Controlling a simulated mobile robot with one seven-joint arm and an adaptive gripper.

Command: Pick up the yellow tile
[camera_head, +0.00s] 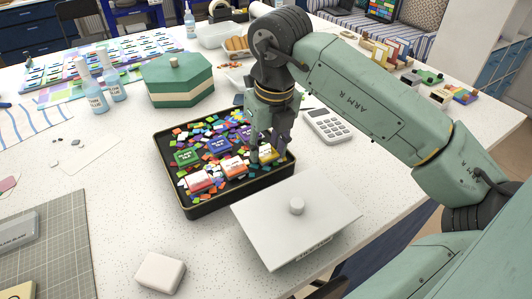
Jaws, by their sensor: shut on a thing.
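My gripper (268,157) points down into the right part of a black tray (186,205) and is shut on a small yellowish tile (267,150), mostly hidden by the fingers. I cannot tell whether this tile is clear of the pieces under it. Beside it in the tray lie an orange tile (234,166), a blue tile (218,147), a green tile (187,156) and a white and red tile (200,179). Many small coloured chips lie around and under them.
Bottles (92,92) stand at the left. A white block (160,272) lies in front; the table between is clear.

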